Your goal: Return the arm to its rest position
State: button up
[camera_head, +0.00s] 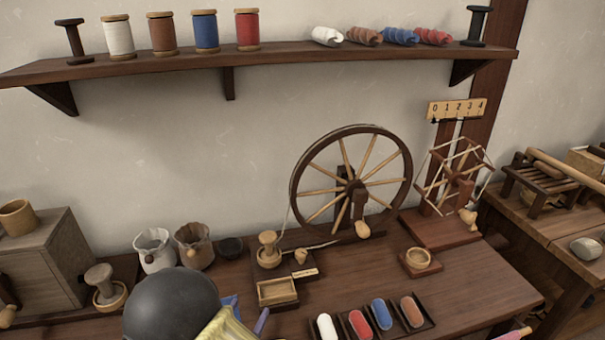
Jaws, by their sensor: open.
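A dark grey rounded shape stands at the bottom edge, left of centre; it looks like part of my own arm, and it hides some of the table behind it. No fingers of my gripper show, so I cannot see where they are or what is between them. The wooden table (462,290) lies in front, with a spinning wheel (352,185) standing at its back.
A reel (453,175) stands right of the wheel. Trays of coloured rolls (360,324) lie at the front. Pots (154,252) and a small open box (278,291) sit left. A shelf (290,58) with spools runs above. Bare tabletop lies front right.

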jog(key=w+d+r+n+g+y, duration=0.1)
jog(key=w+d+r+g+y, duration=0.2)
jog(key=w+d+g+y, duration=0.5)
jog(key=s+d+r+n+g+h, duration=0.3)
jog(key=s+d+g, duration=0.3)
jog(key=s+d, duration=1.25)
notch_tip(320, 180, up, 22)
jog(key=w+d+p, duration=0.1)
jog(key=w+p, duration=0.1)
jog(key=p, duration=1.9)
jog(key=shift+d+p, duration=0.2)
jog(key=shift+p, duration=0.1)
